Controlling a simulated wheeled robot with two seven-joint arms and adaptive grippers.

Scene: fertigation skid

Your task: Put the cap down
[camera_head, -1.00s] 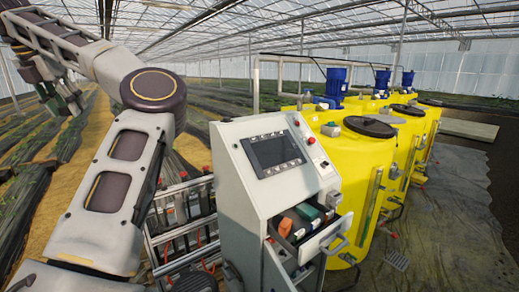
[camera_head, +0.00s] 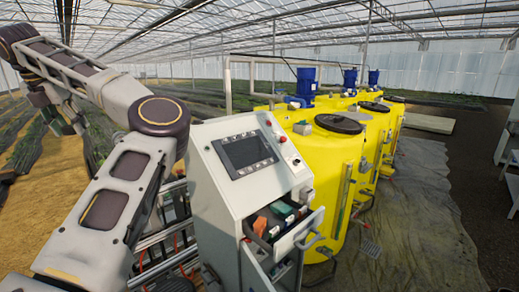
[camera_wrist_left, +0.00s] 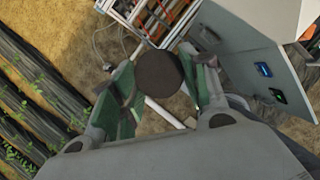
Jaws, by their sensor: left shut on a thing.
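The cap (camera_wrist_left: 158,74) is a dark brown, round disc in the left wrist view. My left gripper (camera_wrist_left: 156,88) is shut on it, with the cap between its two green-padded fingers. In the head view my left gripper (camera_head: 62,118) is at the far left, held up high over the ground. It is small and dark there, and I cannot make out the cap in it. My right gripper is not in view.
A grey control cabinet (camera_head: 216,185) stands in front, its drawer (camera_head: 300,228) open with several items inside. Yellow tanks (camera_head: 335,170) with black lids stand behind it. Pipe racks (camera_wrist_left: 165,15) are beside the cabinet. A grey structure (camera_head: 510,150) is at the right edge.

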